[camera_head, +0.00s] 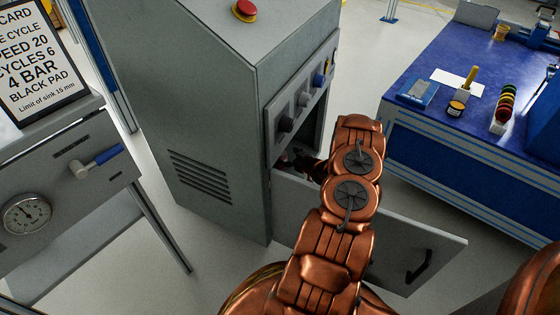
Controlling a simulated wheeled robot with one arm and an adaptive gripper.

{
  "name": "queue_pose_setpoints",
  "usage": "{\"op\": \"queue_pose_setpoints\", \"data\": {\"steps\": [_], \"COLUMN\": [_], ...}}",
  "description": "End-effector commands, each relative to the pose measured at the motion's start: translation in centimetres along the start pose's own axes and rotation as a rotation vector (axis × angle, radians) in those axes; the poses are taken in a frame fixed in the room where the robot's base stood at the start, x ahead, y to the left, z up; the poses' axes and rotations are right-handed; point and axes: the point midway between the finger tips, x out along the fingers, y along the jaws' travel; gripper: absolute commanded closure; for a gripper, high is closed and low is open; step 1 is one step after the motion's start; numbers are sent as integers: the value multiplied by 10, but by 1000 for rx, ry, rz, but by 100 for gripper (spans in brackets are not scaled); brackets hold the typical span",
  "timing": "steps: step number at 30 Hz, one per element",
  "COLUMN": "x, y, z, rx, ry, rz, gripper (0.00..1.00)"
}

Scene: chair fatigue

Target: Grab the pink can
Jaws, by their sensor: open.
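My copper arm reaches from the bottom of the view into the open compartment of the grey cabinet (215,110). My gripper (298,163) is dark, small and partly hidden by the cabinet's edge and my own arm. It is open, at the compartment's left side. I cannot make out the pink can clearly. A small pale pinkish patch shows by the jaws, too small to tell whether it is the can. Most of the compartment's inside is hidden. The grey cabinet door (440,245) with a black handle stands open below and right of my arm.
Knobs and a blue switch sit on the panel (303,98) above the opening. A blue workbench (425,85) with small items stands at right. A grey stand with a gauge (27,214) and a sign (35,60) is at left. A red button (244,10) tops the cabinet.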

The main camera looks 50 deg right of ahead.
Motion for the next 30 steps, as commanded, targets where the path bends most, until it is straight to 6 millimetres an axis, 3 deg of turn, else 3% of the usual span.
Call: {"op": "queue_pose_setpoints", "data": {"steps": [12, 20, 30], "x": [49, 51, 51], "y": [-1, -1, -1], "z": [6, 5, 5], "rx": [-1, 0, 0], "ry": [-2, -3, -3], "rz": [-4, -3, -3], "gripper": [13, 14, 49]}}
